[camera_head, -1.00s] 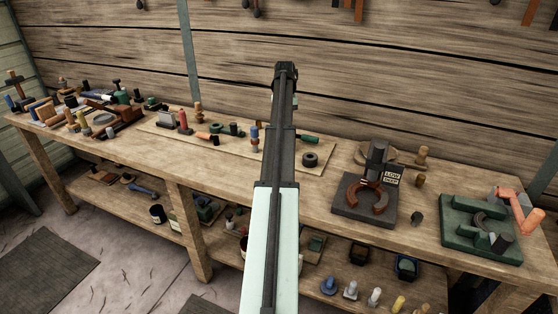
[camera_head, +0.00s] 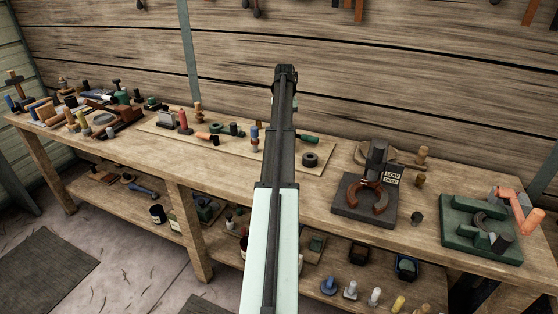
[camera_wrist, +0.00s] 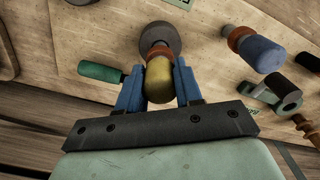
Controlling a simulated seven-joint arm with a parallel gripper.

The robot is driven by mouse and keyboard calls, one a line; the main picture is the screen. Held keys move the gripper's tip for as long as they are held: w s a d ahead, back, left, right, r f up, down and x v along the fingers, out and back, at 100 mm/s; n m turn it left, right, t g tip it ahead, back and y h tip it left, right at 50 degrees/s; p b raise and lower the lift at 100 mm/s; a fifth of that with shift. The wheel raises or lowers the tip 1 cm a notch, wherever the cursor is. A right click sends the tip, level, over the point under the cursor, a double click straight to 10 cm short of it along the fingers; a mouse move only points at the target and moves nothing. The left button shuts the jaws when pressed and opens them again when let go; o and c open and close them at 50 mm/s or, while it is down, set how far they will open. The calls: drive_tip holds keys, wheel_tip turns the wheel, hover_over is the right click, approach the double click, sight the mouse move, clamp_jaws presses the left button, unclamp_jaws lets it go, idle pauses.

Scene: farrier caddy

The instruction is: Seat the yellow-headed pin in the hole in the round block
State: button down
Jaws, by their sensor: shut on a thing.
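In the wrist view my gripper (camera_wrist: 158,88) is shut on the yellow-headed pin, with one blue finger on each side of its yellow head (camera_wrist: 158,72). An orange-brown collar (camera_wrist: 157,49) shows beyond the head. The dark round block (camera_wrist: 160,30) lies directly beyond the pin, and the pin's end overlaps it in the picture. The hole and the pin's tip are hidden behind the collar, so I cannot tell how far the tip is in. In the head view my own arm hides the gripper and the pin.
A green handle (camera_wrist: 102,72) lies left of the gripper in the wrist view. A blue-headed peg (camera_wrist: 262,54) with an orange collar stands to the right, near a grey-green ringed part (camera_wrist: 284,95). In the head view a dark stand with a horseshoe (camera_head: 372,198) and a green fixture (camera_head: 465,235) occupy the bench's right.

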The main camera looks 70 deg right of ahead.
drive_tip(key=shift+f, duration=1.3)
idle(1.4)
drive_tip(key=c, duration=0.7)
unclamp_jaws()
drive_tip(key=shift+o, duration=0.2)
wheel_tip(320, 180, up, 14)
drive_tip(key=shift+f, duration=0.1)
